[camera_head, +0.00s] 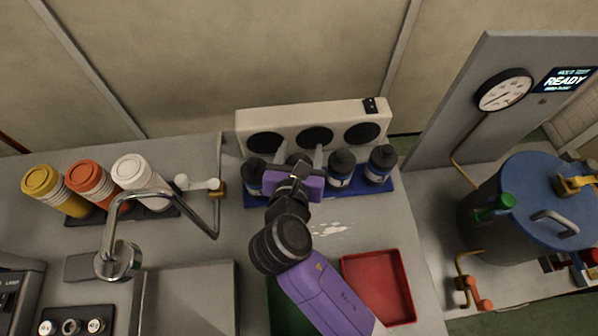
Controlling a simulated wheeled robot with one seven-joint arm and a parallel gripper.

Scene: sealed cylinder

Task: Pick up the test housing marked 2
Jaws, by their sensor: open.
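Several dark bottle-shaped housings with pale label bands stand upright in a row on a blue tray (392,188). I see one at the left (254,172), one right of my gripper (341,169) and one at the right end (381,165). Another housing, between the left one and the one beside my gripper, is mostly hidden behind my gripper. I cannot read any number on them, so I cannot tell which is marked 2. My gripper (299,158) is open, its two pale fingers reaching toward the partly hidden housing. I cannot tell whether they touch it.
A white panel with three black round openings (315,137) stands behind the row. A red tray (378,287) lies at the front right, with a green tray (287,312) partly under my arm. A faucet (118,258) and coloured cup stacks (95,188) stand left; a blue-lidded vessel (540,200) stands right.

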